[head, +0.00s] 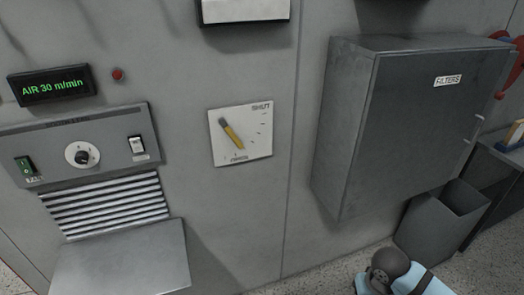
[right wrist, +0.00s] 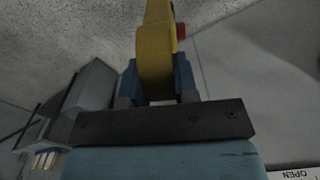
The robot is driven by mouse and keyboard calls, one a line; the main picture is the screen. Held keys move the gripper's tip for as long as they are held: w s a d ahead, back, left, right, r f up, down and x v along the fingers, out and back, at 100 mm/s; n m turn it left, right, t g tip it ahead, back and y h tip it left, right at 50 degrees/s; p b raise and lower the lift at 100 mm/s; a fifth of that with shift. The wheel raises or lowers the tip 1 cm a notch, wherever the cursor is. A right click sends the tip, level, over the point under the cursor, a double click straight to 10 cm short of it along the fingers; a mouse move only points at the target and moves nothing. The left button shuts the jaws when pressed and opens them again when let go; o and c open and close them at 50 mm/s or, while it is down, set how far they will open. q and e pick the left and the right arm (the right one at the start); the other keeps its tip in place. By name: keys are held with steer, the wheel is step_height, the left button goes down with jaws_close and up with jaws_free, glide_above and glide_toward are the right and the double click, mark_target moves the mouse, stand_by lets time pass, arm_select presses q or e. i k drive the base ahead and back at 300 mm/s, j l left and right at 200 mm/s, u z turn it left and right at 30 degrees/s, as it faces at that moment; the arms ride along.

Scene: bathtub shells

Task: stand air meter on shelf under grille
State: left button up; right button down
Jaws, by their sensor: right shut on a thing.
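The shelf (head: 120,265) is a bare grey plate sticking out from the wall, directly below the slatted grille (head: 105,205) at the lower left of the head view. My right gripper (right wrist: 157,85) is shut on a yellow thing with a red part, which looks like the air meter (right wrist: 156,50); its far end is cut off by the top of the right wrist view. The head view shows part of my blue and grey right arm at the bottom right, but not the held meter. My left gripper is not in view.
Above the grille is a control panel (head: 80,145) with a knob and switches, and a display (head: 50,85) reading AIR 30 m/min. A lever plate (head: 240,133) is to the right. A grey FILTERS cabinet (head: 410,120) juts out above a bin (head: 440,220).

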mark_target(119, 274)
steer(key=j, duration=0.7)
steer(key=k+j+z, duration=0.1)
steer(key=j, duration=1.3)
steer(key=k+j+z, duration=0.1)
steer(key=j, duration=0.55)
